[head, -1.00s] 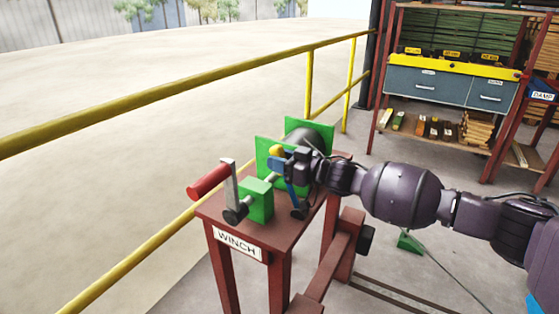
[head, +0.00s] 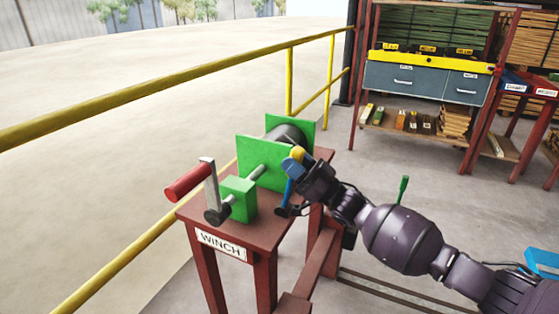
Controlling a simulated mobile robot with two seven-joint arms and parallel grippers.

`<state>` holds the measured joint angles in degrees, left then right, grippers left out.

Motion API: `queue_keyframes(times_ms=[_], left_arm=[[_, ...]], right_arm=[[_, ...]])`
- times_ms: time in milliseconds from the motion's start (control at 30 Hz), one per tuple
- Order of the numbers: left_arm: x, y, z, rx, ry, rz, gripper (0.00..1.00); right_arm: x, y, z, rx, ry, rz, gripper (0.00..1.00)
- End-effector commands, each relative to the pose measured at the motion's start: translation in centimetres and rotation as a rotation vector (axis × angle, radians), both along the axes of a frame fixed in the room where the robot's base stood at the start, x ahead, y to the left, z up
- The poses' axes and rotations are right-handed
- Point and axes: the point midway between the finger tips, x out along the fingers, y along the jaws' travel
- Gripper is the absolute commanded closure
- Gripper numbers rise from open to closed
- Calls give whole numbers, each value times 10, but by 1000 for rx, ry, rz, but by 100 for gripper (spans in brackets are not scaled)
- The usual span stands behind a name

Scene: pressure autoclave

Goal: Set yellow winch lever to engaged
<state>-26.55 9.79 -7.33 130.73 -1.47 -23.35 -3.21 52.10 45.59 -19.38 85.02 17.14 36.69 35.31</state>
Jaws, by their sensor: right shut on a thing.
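The winch lever shows as a yellow knob (head: 297,153) at the right edge of the winch's near green plate (head: 254,160). My right gripper (head: 291,172), with blue fingers, is shut on the lever just below the knob. The gripper and its fingers hide most of the lever's shaft. The winch stands on a red-brown table (head: 236,237) labelled WINCH. Its crank has a red handle (head: 188,184) and a grey arm (head: 210,184), left of a green block (head: 238,199). My left gripper is out of view.
A yellow railing (head: 180,87) runs behind the winch. A shelf unit with blue-grey drawers (head: 404,80) stands at the back right. A green handle (head: 403,188) rises behind my right arm. Floor between table and shelves is mostly clear.

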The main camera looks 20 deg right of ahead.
Motion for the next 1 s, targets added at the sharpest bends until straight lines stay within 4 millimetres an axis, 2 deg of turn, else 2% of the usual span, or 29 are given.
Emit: queue_keyframes(times_ms=[33,400,967,1000], left_arm=[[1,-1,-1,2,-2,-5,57],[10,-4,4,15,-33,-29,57],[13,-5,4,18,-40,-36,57],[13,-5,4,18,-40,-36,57]], right_arm=[[-4,-4,-8,25,-15,-2,100],[-21,-21,-12,134,-132,-1,100],[-25,-23,-12,152,-155,1,100],[-25,-23,-12,152,-155,1,62]])
